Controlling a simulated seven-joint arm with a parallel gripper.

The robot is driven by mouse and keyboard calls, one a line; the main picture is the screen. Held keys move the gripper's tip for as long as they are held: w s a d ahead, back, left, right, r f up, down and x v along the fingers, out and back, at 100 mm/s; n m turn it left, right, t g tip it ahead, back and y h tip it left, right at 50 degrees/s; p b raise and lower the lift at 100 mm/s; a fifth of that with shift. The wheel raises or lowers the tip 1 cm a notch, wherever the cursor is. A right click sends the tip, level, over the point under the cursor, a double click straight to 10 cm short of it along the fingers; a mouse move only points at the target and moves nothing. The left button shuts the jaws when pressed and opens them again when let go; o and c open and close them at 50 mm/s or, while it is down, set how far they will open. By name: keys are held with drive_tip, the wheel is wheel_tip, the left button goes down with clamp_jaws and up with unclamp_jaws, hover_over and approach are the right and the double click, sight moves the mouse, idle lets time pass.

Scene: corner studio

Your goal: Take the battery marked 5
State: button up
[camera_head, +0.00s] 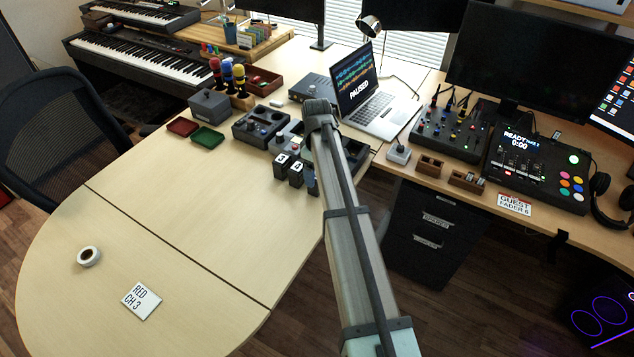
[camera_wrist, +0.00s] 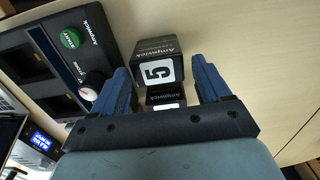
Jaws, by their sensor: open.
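My gripper is open and empty.
A dark charger unit (camera_wrist: 62,60) with a green START button and a knob lies left of the batteries in the wrist view. Red (camera_head: 183,127) and green (camera_head: 207,139) trays and a laptop (camera_head: 378,108) are behind. The front desk is mostly clear.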

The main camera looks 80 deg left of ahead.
drive_tip(key=shift+a+f, duration=0.15)
drive_tip(key=shift+f, duration=2.7)
drive_tip(key=c, duration=1)
drive_tip(key=shift+o, duration=0.2)
